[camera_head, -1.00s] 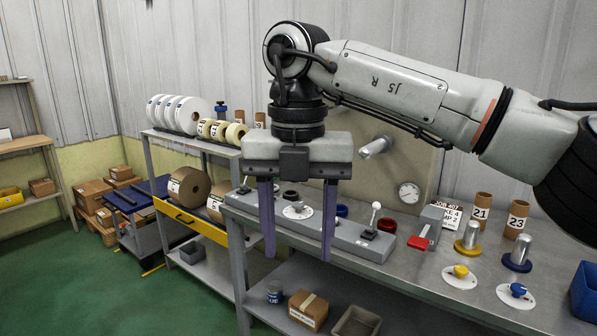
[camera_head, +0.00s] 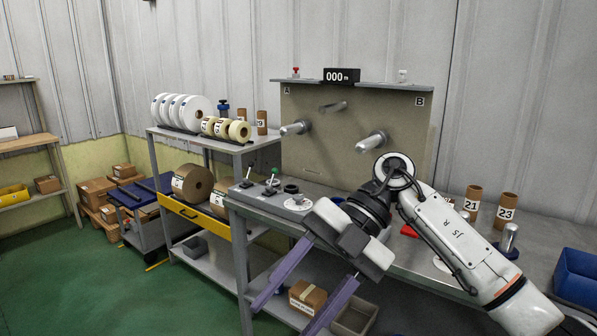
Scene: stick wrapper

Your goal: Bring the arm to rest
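My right arm (camera_head: 450,235) comes in from the right, in front of the workbench. My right gripper (camera_head: 282,320) hangs tilted at the bench's front edge, its two long purple fingers pointing down and to the left. The fingers are spread wide apart, with nothing between them. The gripper body hides part of the bench top and of the machine base. My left gripper is not in view.
A grey panel (camera_head: 310,150) with metal spindles and a "000" display (camera_head: 342,76) stands behind the bench. Card tubes (camera_head: 508,208) and a blue bin (camera_head: 577,278) are at right. A shelf cart with white rolls (camera_head: 195,113) stands at left. A carton (camera_head: 307,297) sits below.

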